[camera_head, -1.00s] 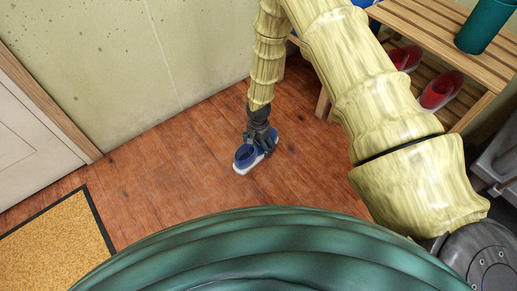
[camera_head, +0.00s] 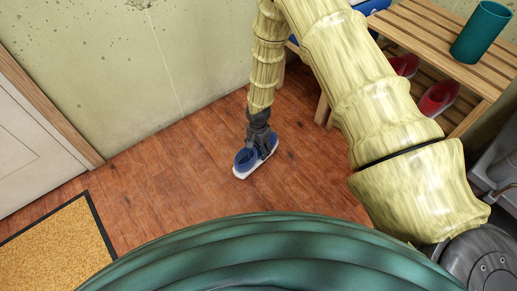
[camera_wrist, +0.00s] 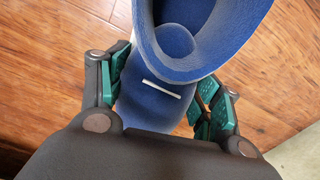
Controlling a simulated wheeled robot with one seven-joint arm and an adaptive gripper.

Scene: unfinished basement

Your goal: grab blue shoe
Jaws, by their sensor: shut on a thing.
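The blue shoe (camera_head: 245,160) has a white sole and sits low over the wooden floor in the head view. My gripper (camera_head: 262,144) is around it from above. In the wrist view the blue shoe (camera_wrist: 180,48) lies between the green finger pads of my gripper (camera_wrist: 160,95), one pad on each side, with its round opening facing up at the top. A small white bar shows on its upper. The gripper is shut on the shoe. I cannot tell whether the sole touches the floor.
A wooden slatted rack (camera_head: 440,45) at the upper right holds a teal cup (camera_head: 481,32) on top and red shoes (camera_head: 438,98) below. A yellow mat (camera_head: 58,250) lies at the lower left near a white door (camera_head: 30,140). The floor left of the shoe is clear.

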